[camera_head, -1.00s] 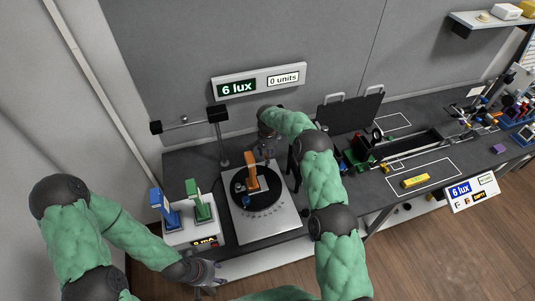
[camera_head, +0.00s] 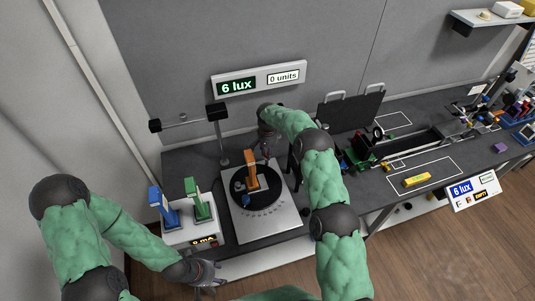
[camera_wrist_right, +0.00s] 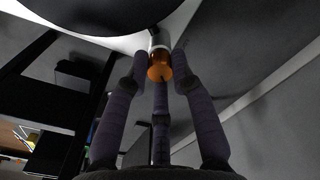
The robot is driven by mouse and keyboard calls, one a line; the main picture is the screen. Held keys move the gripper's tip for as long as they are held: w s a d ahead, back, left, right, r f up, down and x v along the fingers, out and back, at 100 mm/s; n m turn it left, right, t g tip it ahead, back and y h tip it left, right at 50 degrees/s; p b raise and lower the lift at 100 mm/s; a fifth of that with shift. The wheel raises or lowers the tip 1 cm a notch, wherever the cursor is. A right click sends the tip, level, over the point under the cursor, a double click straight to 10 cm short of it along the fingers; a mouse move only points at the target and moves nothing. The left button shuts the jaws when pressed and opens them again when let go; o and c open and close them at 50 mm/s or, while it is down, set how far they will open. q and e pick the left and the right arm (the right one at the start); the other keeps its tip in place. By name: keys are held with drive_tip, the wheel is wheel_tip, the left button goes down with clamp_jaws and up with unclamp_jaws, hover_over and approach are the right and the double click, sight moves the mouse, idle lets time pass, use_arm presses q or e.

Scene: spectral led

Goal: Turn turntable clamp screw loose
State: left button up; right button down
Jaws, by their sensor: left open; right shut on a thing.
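The turntable is a black disc (camera_head: 265,198) with a scale of marks, set on a light grey plate (camera_head: 283,219). An orange holder (camera_head: 252,172) stands on the disc. My right gripper (camera_head: 268,152) is at the plate's back edge. In the right wrist view its fingers (camera_wrist_right: 160,72) are closed around an orange knob (camera_wrist_right: 159,70) on a pale stem at the edge of the white plate; I take it as the clamp screw. The head view does not show the knob clearly. My left gripper (camera_head: 208,277) is open and empty, low at the front left, apart from the turntable.
Blue (camera_head: 162,207) and green (camera_head: 197,199) holders stand on a white box (camera_head: 190,233) left of the turntable. A post with a crossbar (camera_head: 219,135) stands behind. The wall display (camera_head: 258,79) reads 6 lux and 0 units. Rail equipment (camera_head: 420,143) fills the right bench.

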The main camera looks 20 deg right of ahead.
drive_tip(key=n+b, duration=0.2)
drive_tip(key=n, duration=0.1)
drive_tip(key=shift+f+b, duration=0.15)
drive_tip(key=shift+b, duration=0.25)
drive_tip(key=n+b, duration=0.2)
drive_tip(key=n, duration=0.3)
drive_tip(key=n+b, duration=0.1)
drive_tip(key=n, duration=0.9)
drive_tip(key=shift+n, duration=0.4)
drive_tip(key=c, duration=1.1)
unclamp_jaws()
drive_tip(key=shift+o, duration=0.2)
drive_tip(key=shift+r, duration=0.2)
